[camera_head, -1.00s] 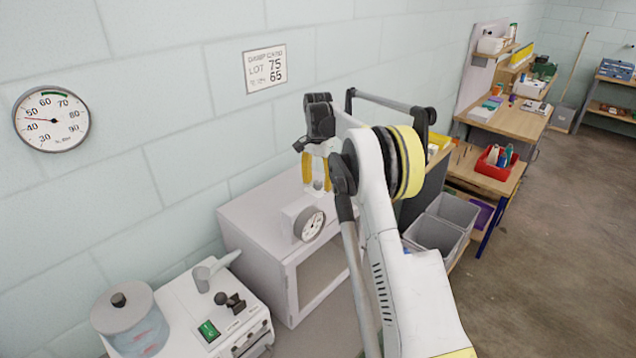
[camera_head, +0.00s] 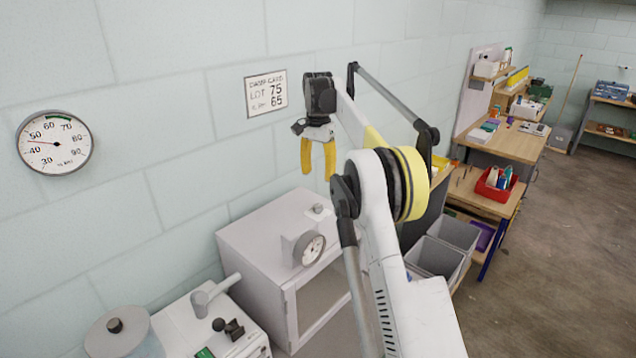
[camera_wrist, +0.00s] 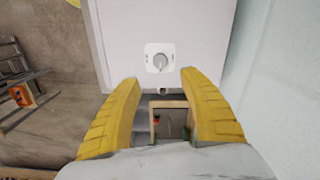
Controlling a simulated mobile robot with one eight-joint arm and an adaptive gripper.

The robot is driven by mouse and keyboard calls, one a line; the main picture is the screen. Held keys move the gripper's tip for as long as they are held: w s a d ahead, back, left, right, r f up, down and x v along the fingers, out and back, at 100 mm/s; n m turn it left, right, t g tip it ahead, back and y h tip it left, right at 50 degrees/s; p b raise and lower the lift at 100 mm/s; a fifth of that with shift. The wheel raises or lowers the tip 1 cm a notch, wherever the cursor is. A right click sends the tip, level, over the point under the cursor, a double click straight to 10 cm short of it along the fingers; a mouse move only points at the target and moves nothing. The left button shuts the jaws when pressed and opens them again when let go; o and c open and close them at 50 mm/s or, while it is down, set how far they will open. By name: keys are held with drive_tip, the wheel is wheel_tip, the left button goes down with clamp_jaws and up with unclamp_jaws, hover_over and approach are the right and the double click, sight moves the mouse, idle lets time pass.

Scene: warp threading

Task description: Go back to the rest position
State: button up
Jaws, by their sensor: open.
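My gripper (camera_head: 318,158) hangs in the air in the head view, its two yellow fingers pointing down and spread apart. Nothing is between them. In the wrist view my gripper (camera_wrist: 162,95) shows both yellow fingers open and empty. A white surface with a round grey knob (camera_wrist: 160,62) lies beyond the fingertips. A small wooden frame (camera_wrist: 168,103) shows between the fingers.
A gauge (camera_head: 55,142) and a sign (camera_head: 265,93) hang on the wall. Grey bins (camera_head: 440,255) and a red tray (camera_head: 495,187) stand to the right. The floor at far right is clear.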

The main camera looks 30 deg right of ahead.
idle(0.5)
drive_tip(key=s+a+n+t+b, duration=0.1)
drive_tip(key=s+a+n+b, duration=0.1)
drive_tip(key=s+a+b, duration=0.1)
drive_tip(key=s+a+n+t+b, duration=0.1)
drive_tip(key=s+a+n+b, duration=0.1)
drive_tip(key=s+a, duration=0.4)
drive_tip(key=s+a+n+t+b, duration=0.1)
drive_tip(key=s+a+n+b, duration=0.1)
drive_tip(key=s+a+b, duration=0.2)
drive_tip(key=shift+s+a+r+t+h+b, duration=0.15)
drive_tip(key=shift+s+b, duration=0.15)
drive_tip(key=shift+s, duration=0.5)
drive_tip(key=shift+s+t+h+b, duration=0.15)
drive_tip(key=shift+s+b, duration=0.15)
drive_tip(key=shift+s, duration=0.5)
drive_tip(key=s+a+f+n+t+b, duration=0.1)
drive_tip(key=s+a+f+n+b, duration=0.2)
drive_tip(key=s+f, duration=0.7)
drive_tip(key=s+a+f+n+t+b, duration=0.2)
drive_tip(key=s+a+f+b, duration=0.3)
drive_tip(key=s+f, duration=0.5)
drive_tip(key=s+n, duration=0.1)
drive_tip(key=s, duration=0.1)
drive_tip(key=shift+s+f+t, duration=0.15)
drive_tip(key=shift+s+t, duration=0.15)
drive_tip(key=shift+s, duration=0.05)
